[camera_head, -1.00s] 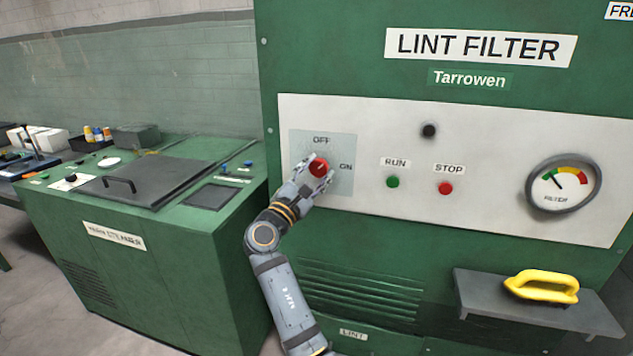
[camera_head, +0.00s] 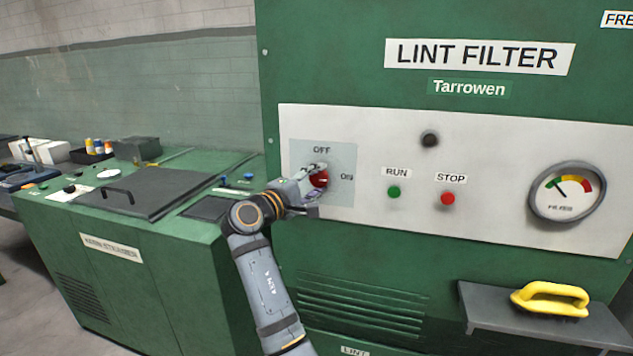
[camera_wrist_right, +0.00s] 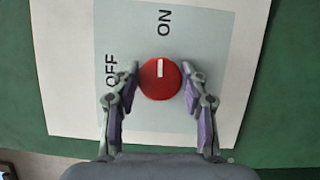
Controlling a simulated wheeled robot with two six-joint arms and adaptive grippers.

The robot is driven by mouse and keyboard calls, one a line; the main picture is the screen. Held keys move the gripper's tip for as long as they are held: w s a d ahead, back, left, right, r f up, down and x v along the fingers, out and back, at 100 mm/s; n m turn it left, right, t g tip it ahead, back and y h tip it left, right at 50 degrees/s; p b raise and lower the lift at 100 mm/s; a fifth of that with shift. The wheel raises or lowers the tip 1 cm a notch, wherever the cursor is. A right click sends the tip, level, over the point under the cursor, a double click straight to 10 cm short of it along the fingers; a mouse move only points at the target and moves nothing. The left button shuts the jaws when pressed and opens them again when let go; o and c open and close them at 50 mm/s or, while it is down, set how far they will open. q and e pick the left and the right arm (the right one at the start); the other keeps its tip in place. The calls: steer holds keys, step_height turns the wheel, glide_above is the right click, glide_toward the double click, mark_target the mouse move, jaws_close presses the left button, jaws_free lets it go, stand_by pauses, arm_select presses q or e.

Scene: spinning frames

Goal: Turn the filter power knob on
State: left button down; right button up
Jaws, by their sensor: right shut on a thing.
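The red filter power knob (camera_head: 320,180) is on a pale grey plate at the left of the LINT FILTER panel, with OFF above it and ON to its right. My right gripper (camera_head: 317,182) comes from the left with its fingers around the knob. In the right wrist view, the gripper (camera_wrist_right: 160,72) is shut on the knob (camera_wrist_right: 160,84), one finger on each side. The knob's white mark points up towards the ON label (camera_wrist_right: 165,22); OFF (camera_wrist_right: 111,70) is at the left. My left gripper is not in view.
A green RUN button (camera_head: 394,192), a red STOP button (camera_head: 447,198), a dark round part (camera_head: 430,139) and a gauge (camera_head: 567,192) are to the right. A yellow-handled tool (camera_head: 550,298) lies on a grey shelf (camera_head: 484,311). A green machine (camera_head: 120,270) stands left.

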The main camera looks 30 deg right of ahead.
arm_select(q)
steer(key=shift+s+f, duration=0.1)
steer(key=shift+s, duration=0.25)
arm_select(e)
steer(key=shift+m, duration=0.4)
steer(key=o, duration=1.1)
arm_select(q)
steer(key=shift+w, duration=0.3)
